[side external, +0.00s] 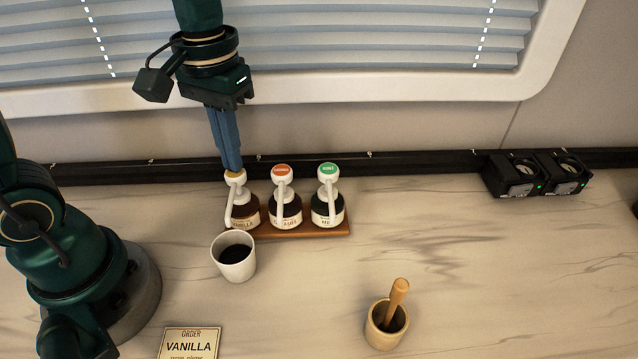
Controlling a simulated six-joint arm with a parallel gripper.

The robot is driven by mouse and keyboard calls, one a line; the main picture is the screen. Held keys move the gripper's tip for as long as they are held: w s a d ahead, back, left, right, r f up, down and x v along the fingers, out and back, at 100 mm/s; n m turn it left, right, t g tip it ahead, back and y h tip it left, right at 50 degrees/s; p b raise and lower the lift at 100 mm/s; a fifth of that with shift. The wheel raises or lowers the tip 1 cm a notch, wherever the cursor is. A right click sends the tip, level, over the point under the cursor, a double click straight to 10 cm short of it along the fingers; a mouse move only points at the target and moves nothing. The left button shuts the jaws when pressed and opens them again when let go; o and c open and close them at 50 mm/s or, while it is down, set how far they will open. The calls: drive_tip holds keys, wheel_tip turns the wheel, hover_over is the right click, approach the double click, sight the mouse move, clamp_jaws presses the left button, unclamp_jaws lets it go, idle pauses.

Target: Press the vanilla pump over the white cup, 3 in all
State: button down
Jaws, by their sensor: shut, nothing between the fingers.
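The vanilla pump bottle (246,212) is the leftmost of three on a wooden board, its label reading VANILLA. Its white pump head (235,180) has a spout that points down toward the viewer. The white cup (233,258) stands upright in front of it, under or close to the spout, with dark liquid inside. My gripper (233,168) points straight down with its blue fingers shut and empty. The fingertips are at the top of the vanilla pump head and hide most of its cap. I cannot tell whether they touch it or how far the pump is pressed.
Beside vanilla stand an orange-capped pump bottle (285,210) and a green-capped one (328,208). An order card (190,343) reading VANILLA lies in front. A wooden mortar with pestle (386,325) stands front right. Black devices (538,176) sit at the back right. The right counter is mostly clear.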

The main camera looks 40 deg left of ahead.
drive_tip(key=shift+f, duration=1.05)
drive_tip(key=shift+r, duration=1.5)
drive_tip(key=shift+f, duration=0.15)
drive_tip(key=shift+f, duration=1.3)
drive_tip(key=shift+r, duration=1.45)
drive_tip(key=shift+f, duration=0.2)
